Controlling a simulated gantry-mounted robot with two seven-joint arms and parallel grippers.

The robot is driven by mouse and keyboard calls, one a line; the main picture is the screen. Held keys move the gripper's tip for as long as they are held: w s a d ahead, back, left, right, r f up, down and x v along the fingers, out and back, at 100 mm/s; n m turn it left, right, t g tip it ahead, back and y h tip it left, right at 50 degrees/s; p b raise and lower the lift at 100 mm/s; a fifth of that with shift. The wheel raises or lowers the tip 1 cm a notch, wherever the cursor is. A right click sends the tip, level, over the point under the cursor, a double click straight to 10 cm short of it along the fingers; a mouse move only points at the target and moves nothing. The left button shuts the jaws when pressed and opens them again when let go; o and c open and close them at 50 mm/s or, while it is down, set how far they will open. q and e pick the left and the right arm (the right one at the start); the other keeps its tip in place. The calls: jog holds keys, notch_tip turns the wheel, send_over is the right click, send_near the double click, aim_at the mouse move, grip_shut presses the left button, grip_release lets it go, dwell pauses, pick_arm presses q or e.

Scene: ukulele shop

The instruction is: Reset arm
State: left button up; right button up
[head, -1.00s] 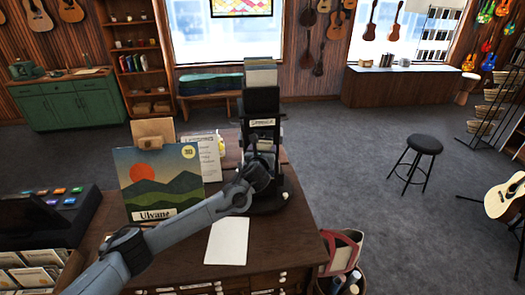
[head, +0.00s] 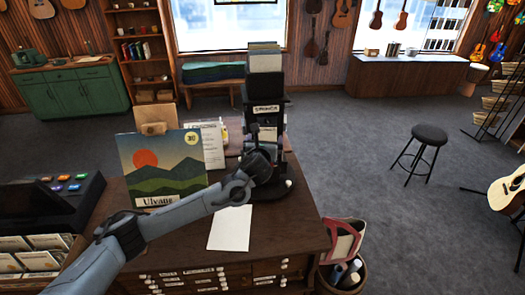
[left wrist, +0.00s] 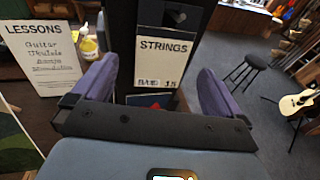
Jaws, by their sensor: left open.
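My left arm reaches in from the lower left of the head view, across the front of the wooden counter (head: 290,235). My left gripper (head: 268,150) is at the black display stand (head: 265,90). In the left wrist view the two purple fingers (left wrist: 158,95) are spread apart with nothing held between them. A "STRINGS" card (left wrist: 165,60) on the stand shows beyond and between them. Whether the fingers touch the stand cannot be told. My right gripper does not show in either view.
An "Ulvang" picture sleeve (head: 165,165) stands left of the arm. A "LESSONS" sign (left wrist: 42,45) and a yellow bottle (left wrist: 88,42) are left of the gripper. White paper (head: 230,228) lies on the counter. A basket (head: 342,270) stands at right; open floor and a black stool (head: 430,135) lie beyond.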

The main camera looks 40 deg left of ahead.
pick_arm(q)
jog(key=b+v, duration=0.2)
jog(key=v, duration=0.5)
jog(key=s+d+f+g+h+p, duration=0.1)
jog(key=s+d+f, duration=0.2)
jog(key=f, duration=0.3)
jog(key=s+d+f+m+g+h+p, duration=0.1)
jog(key=s+d+f, duration=0.15)
jog(key=f, duration=0.35)
jog(key=s+d+f+g+h+p, duration=0.1)
jog(key=s+d+f, duration=0.15)
jog(key=f, duration=0.35)
jog(key=s+d+f+n+g+h+p, duration=0.2)
jog(key=s+d+f+g+h, duration=0.1)
jog(key=s+d+f, duration=0.65)
jog(key=s+d+n+g+h+p, duration=0.1)
jog(key=s+d+n, duration=0.15)
jog(key=s, duration=0.25)
jog(key=s+d+r+n+g+p, duration=0.1)
jog(key=s+n, duration=0.2)
jog(key=s, duration=0.2)
jog(key=s+d+n+g+h+p, duration=0.1)
jog(key=s+d+n, duration=0.1)
jog(key=s, duration=0.2)
jog(key=s+a+r+n, duration=0.3)
jog(key=s+r+n, duration=0.3)
jog(key=n, duration=1.3)
jog(key=shift+r+g, duration=0.3)
jog(key=shift+r, duration=0.15)
